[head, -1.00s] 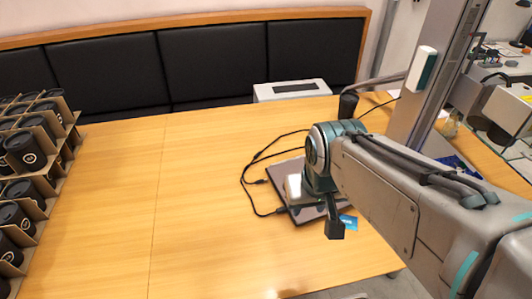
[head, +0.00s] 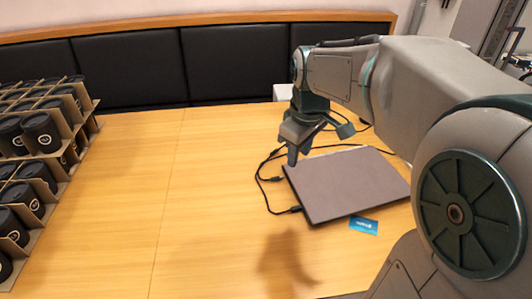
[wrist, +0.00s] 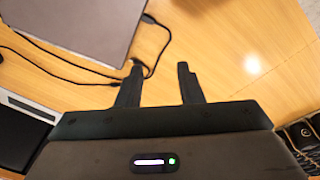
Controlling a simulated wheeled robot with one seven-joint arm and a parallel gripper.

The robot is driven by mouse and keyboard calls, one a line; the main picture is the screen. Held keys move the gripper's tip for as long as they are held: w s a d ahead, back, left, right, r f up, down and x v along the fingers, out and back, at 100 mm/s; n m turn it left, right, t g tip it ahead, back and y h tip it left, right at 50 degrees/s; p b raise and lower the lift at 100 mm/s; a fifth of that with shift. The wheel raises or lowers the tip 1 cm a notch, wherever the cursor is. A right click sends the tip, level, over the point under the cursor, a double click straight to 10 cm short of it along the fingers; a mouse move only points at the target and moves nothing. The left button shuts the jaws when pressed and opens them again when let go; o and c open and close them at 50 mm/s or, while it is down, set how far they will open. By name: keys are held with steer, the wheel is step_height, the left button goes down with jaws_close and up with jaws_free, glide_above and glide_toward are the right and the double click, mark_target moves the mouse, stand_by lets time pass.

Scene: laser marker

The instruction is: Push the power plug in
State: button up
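A closed grey laptop (head: 345,183) lies on the wooden table and also shows in the wrist view (wrist: 85,25). A black cable connector (head: 295,210) sits at the laptop's left edge near the front; it shows in the wrist view (wrist: 149,19). I cannot tell whether it is fully seated. A second small black connector (head: 276,179) lies along the cable left of the laptop; it shows by the left finger in the wrist view (wrist: 137,63).
Black lidded cups in cardboard dividers (head: 40,132) stand on the left. A blue card (head: 363,226) lies before the laptop. A white box (head: 283,92) is at the back, partly behind my arm. The table (head: 210,190) is clear between cups and cable.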

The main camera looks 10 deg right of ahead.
steer(key=w+f+n+g+b, duration=0.1)
steer(key=w+f+n+b, duration=0.35)
steer(key=w, duration=0.55)
steer(key=n+b, duration=0.3)
steer(key=n, duration=0.4)
glide_toward(274, 178)
steer(key=shift+g, duration=0.4)
steer(key=f+b, duration=0.1)
steer(key=f, duration=0.1)
steer(key=f+b, duration=0.1)
steer(key=f, duration=0.2)
steer(key=w+f+b, duration=0.1)
steer(key=f, duration=0.2)
steer(key=shift+a, duration=0.1)
steer(key=shift+n, duration=0.25)
jaws_close()
